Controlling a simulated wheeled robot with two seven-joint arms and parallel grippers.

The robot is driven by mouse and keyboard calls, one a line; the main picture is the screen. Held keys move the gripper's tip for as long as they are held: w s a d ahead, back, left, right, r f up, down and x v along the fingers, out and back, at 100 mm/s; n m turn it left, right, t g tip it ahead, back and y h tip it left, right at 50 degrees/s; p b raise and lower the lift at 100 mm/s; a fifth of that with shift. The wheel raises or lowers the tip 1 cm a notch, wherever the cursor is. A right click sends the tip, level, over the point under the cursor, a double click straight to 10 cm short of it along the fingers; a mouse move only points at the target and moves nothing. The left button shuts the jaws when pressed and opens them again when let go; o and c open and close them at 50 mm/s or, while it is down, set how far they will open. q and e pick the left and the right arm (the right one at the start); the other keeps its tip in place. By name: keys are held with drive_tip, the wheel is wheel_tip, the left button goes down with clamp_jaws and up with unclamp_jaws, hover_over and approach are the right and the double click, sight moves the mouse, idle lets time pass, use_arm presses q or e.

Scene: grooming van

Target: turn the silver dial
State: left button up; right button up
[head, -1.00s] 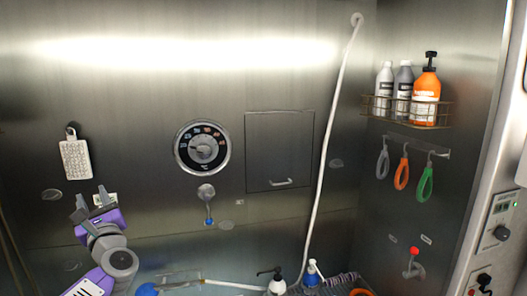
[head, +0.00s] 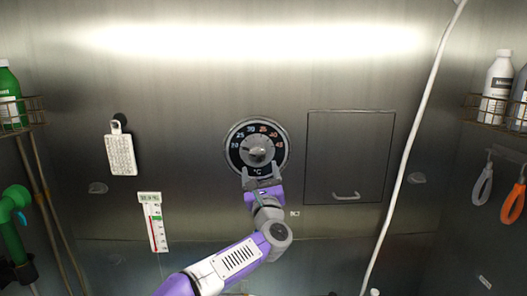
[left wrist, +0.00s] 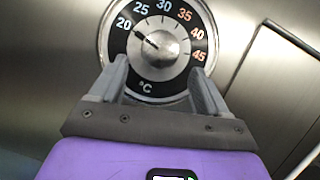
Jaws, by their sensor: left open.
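The silver dial (head: 257,149) is a round metal knob in the middle of a black temperature scale marked in °C, on the steel wall. In the left wrist view the dial (left wrist: 161,46) has a dark pointer mark aimed up and left, between 20 and 25. My left gripper (head: 261,172) is open, just below and in front of the dial. In the left wrist view its two fingers (left wrist: 160,80) stand apart over the lower part of the scale, with the knob beyond and between them. I cannot tell whether they touch it. My right gripper is not in view.
A square hatch with a handle (head: 347,156) is right of the dial. A white hose (head: 408,150) runs down the wall further right. Bottle racks are at both sides.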

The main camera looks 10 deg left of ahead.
sight(258, 156)
use_arm(q)
drive_tip(key=shift+o, duration=0.3)
drive_tip(key=shift+w+a+r, duration=0.1)
drive_tip(key=shift+w+r, duration=0.1)
drive_tip(key=shift+w, duration=0.5)
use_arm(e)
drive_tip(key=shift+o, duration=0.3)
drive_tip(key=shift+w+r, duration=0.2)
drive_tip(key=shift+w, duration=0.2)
use_arm(q)
drive_tip(key=shift+w+a+r+p, duration=0.1)
drive_tip(key=shift+w+r+p, duration=0.15)
drive_tip(key=shift+p, duration=0.15)
drive_tip(key=shift+w+a+r+p, duration=0.2)
drive_tip(key=shift+a+r+p, duration=0.25)
drive_tip(key=shift+r+p, duration=0.3)
drive_tip(key=shift+f+p+x, duration=0.2)
drive_tip(key=shift+p+x, duration=0.3)
drive_tip(key=shift+x, duration=0.7)
drive_tip(key=shift+w, duration=0.5)
drive_tip(key=shift+w+a+r+p, duration=0.15)
drive_tip(key=shift+a+r+p, duration=0.1)
drive_tip(key=shift+p, duration=0.15)
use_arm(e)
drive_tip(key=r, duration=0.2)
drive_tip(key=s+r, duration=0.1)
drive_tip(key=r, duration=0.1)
